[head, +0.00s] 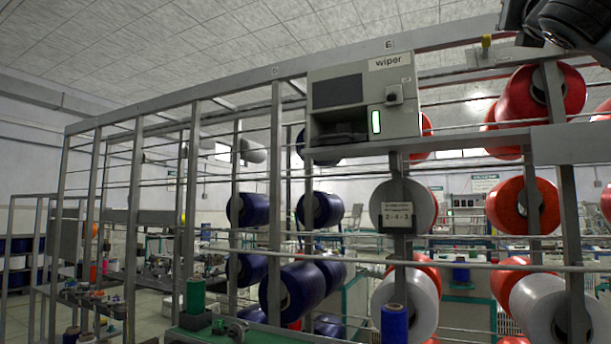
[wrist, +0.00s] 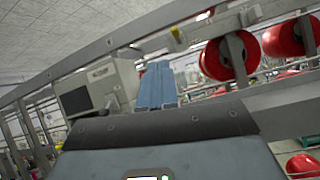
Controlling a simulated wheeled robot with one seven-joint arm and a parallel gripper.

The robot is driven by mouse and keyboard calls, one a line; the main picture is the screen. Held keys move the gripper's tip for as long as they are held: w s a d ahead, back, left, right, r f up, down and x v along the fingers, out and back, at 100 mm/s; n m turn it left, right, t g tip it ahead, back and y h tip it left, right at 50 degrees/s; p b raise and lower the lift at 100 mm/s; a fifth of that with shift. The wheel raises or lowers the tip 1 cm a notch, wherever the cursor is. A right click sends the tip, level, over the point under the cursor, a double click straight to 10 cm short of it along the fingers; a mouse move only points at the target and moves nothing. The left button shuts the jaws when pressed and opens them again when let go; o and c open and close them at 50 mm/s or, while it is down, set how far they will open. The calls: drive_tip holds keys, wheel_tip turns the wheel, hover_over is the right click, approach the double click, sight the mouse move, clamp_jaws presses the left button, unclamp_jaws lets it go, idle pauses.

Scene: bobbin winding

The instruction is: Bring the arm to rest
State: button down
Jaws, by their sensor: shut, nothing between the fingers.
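My gripper (wrist: 157,72) shows in the wrist view, its two blue fingers shut together with nothing between them. It points up toward the frame's top rail, and no thing touches the fingertips. In the head view only a dark part of my arm (head: 572,22) shows at the top right corner; the fingers are out of that picture.
A metal rack holds red bobbins (head: 525,205), white bobbins (head: 535,305) and dark blue bobbins (head: 292,290). A grey box labelled wiper (head: 340,92) hangs on it and shows in the wrist view (wrist: 95,90). A green spool (head: 195,296) and a blue spool (head: 394,325) stand lower.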

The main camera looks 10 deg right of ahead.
drive_tip(key=w+a+f+m+y, duration=0.1)
drive_tip(key=w+f+m+y, duration=0.3)
drive_tip(key=f, duration=1)
drive_tip(key=w+a+f+m+y, duration=0.2)
drive_tip(key=w+f+m+y, duration=0.15)
drive_tip(key=f, duration=1.05)
drive_tip(key=s+a+f+m+y, duration=0.1)
drive_tip(key=s+a+f+m, duration=0.15)
drive_tip(key=f, duration=0.65)
drive_tip(key=s+a+f+m+g, duration=0.1)
drive_tip(key=a+f+m, duration=0.3)
drive_tip(key=f, duration=0.5)
drive_tip(key=s+a+f+m+y, duration=0.1)
drive_tip(key=s+a+f+m, duration=0.15)
drive_tip(key=f, duration=0.65)
drive_tip(key=s+a+f+m+g, duration=0.1)
drive_tip(key=s+a+f+m, duration=0.35)
drive_tip(key=s+f, duration=0.5)
drive_tip(key=s+a+f+m+g, duration=0.25)
drive_tip(key=s+a+f, duration=0.25)
drive_tip(key=s+f, duration=0.45)
drive_tip(key=s+f+m+g+y, duration=0.1)
drive_tip(key=s+m, duration=0.3)
drive_tip(key=s, duration=2)
drive_tip(key=shift+s+f+g+y, duration=0.25)
drive_tip(key=shift+s+g+y, duration=0.15)
drive_tip(key=shift+g+y, duration=0.3)
